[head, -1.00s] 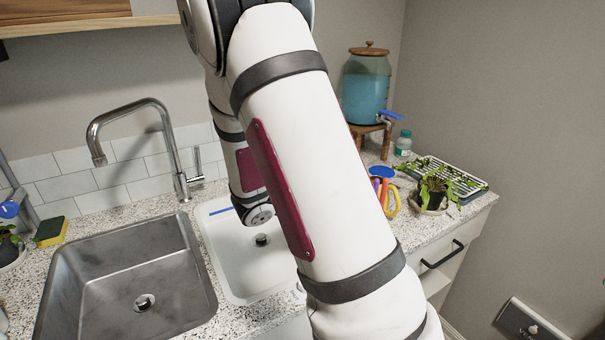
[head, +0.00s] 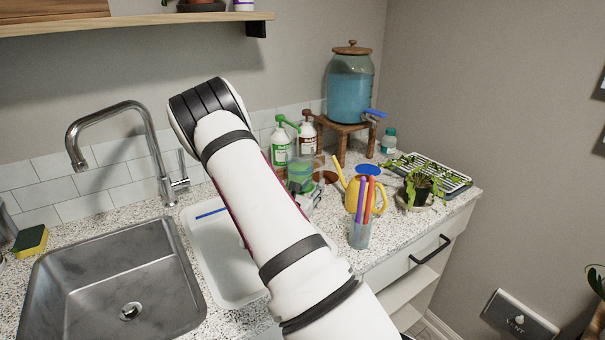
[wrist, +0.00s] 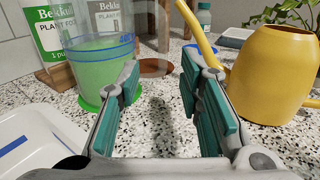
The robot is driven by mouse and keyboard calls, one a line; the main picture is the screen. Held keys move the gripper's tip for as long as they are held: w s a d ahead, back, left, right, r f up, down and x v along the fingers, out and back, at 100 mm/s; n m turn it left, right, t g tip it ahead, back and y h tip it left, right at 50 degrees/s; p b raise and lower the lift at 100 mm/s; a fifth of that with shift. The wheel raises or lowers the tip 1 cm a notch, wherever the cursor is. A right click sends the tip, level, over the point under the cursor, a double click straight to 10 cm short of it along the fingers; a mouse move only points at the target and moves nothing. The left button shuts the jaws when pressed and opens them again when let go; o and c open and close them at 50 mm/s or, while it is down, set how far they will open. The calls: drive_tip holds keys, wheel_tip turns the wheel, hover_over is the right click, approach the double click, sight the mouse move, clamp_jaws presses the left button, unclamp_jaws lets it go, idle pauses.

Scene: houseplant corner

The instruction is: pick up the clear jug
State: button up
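The clear jug (wrist: 104,68) holds green liquid and has a blue line near the liquid's top. In the wrist view it stands upright at the upper left, on a green disc (wrist: 88,102), partly hidden by my left finger. In the head view the jug (head: 300,173) is partly visible just right of my arm, in front of the bottles. My gripper (wrist: 162,66) is open and empty, low over the speckled counter. The gap between its fingers lies to the right of the jug. In the head view my arm hides most of the gripper.
A yellow watering can (wrist: 275,75) stands close to my right finger. Plant food bottles (head: 282,147) stand behind the jug. A glass of coloured pens (head: 359,234) is near the counter's front. A white basin (head: 213,248) and steel sink lie left.

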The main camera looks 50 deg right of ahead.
sight(321, 175)
drive_tip(key=shift+r+x, duration=0.2)
drive_tip(key=shift+x, duration=3.3)
drive_tip(key=shift+s+d, duration=0.1)
drive_tip(key=shift+s, duration=0.1)
clamp_jaws()
drive_tip(key=shift+r, duration=0.1)
